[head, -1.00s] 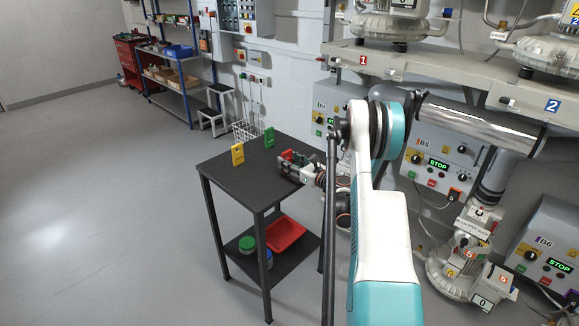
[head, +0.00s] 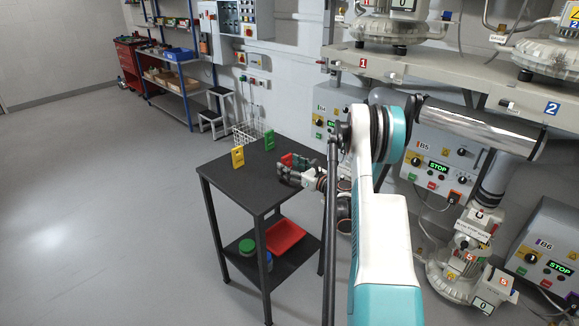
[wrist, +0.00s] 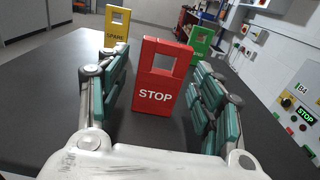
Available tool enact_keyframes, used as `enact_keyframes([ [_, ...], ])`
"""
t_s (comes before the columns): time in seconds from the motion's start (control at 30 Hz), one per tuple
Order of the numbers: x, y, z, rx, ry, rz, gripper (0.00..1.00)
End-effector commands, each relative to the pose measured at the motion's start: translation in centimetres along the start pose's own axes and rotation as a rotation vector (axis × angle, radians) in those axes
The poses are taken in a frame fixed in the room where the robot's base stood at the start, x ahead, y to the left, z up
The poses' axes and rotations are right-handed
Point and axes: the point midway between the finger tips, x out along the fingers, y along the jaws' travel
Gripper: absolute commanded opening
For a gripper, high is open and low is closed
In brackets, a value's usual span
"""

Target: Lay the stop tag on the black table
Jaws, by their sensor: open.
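The red stop tag (wrist: 160,75), with a square hole and white STOP lettering, stands upright on the black table (wrist: 60,85) in the wrist view. My gripper (wrist: 160,95) is open, with one green-padded finger on each side of the tag. Gaps show between the tag and both fingers. In the head view my gripper (head: 294,170) is low over the right part of the black table (head: 243,187), and the red tag (head: 286,159) is partly hidden by the fingers.
A yellow SPARE tag (head: 238,158) and a green tag (head: 269,139) stand upright on the same table. A red tray (head: 285,238) and round containers with green (head: 247,246) and blue lids sit on the lower shelf. Control boxes and machinery stand to the right.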

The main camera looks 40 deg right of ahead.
Motion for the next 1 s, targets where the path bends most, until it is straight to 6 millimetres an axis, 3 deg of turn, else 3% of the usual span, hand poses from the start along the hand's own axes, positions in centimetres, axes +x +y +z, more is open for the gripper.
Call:
enact_keyframes([
  [0.5,-9.7,-0.1,0.2,0.0,0.0,-0.003,0.61],
  [0.7,-11.2,-0.1,0.0,0.0,0.0,-0.002,0.61],
  [1.0,-11.4,0.0,0.0,0.0,0.0,0.0,0.61],
])
